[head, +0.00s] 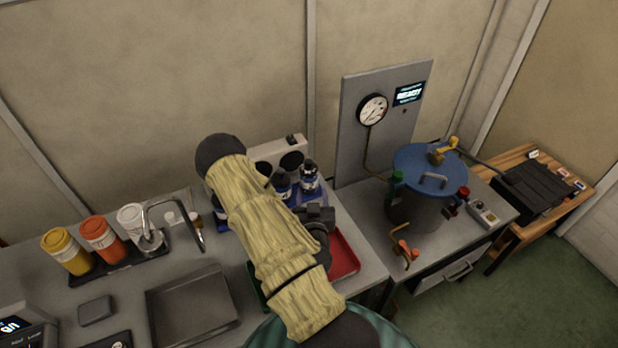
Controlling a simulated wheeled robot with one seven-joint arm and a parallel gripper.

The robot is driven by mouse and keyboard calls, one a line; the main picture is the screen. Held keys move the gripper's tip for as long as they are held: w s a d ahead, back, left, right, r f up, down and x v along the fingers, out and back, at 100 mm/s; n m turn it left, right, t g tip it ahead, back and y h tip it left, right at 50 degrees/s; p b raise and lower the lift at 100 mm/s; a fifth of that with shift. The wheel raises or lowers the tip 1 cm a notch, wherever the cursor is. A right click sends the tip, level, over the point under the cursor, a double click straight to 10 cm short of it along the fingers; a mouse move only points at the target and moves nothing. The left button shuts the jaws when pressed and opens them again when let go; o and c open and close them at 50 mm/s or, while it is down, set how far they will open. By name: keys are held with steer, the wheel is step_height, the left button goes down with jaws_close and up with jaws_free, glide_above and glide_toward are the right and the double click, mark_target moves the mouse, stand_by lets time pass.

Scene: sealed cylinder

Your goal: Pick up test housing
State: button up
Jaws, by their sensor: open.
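I cannot pick out the test housing with certainty; my yellow-sleeved arm covers the middle of the bench. A red tray (343,256) lies to the right of my arm, partly hidden by it, and its visible part looks empty. My gripper (320,217), a dark shape beside the sleeve, is open above the tray's far edge. Its fingertips are hard to make out, and I see nothing held in it. Two dark bottles with white labels (309,176) stand just behind it on a blue base.
A blue-lidded vessel (428,170) stands on the right bench below a gauge panel (384,125). A black case (537,188) sits on the wooden table at far right.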

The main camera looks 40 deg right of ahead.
steer(key=shift+s+r, duration=0.1)
stand_by(0.4)
steer(key=b, duration=0.7)
glide_toward(309, 159)
steer(key=x, duration=0.5)
steer(key=shift+w+d, duration=0.25)
steer(key=shift+w, duration=0.05)
steer(key=shift+w+d, duration=0.1)
